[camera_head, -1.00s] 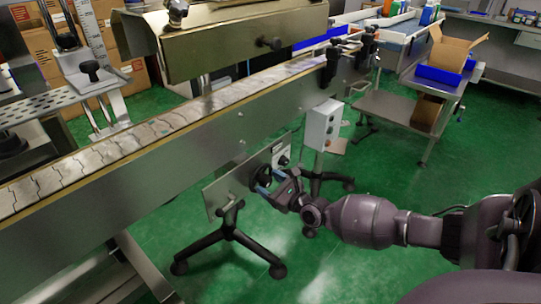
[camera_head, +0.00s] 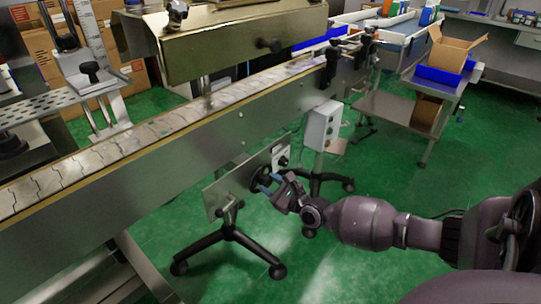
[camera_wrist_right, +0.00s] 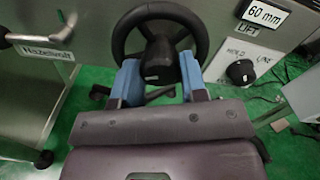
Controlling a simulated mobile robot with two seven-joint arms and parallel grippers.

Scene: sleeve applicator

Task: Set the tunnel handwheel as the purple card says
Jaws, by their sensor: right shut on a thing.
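A black handwheel (camera_wrist_right: 199,22) with a dark hub (camera_wrist_right: 158,57) is mounted on a grey panel below the conveyor. It also shows small in the head view (camera_head: 258,174). My right gripper (camera_head: 271,182) is at the wheel from the front. In the right wrist view, its blue fingers (camera_wrist_right: 159,72) stand either side of the hub, shut on it. A display reading 60 mm (camera_wrist_right: 264,14) with a LIFT label is to the right of the wheel. I see no purple card. My left gripper is not in view.
A black knob (camera_wrist_right: 241,72) marked HOLD and LINE is right of the wheel. A grey control box (camera_head: 321,126) stands behind. The conveyor (camera_head: 150,130) runs above the wheel panel, with a metal tunnel cover (camera_head: 240,45) over it. A black tripod foot (camera_head: 232,238) stands below.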

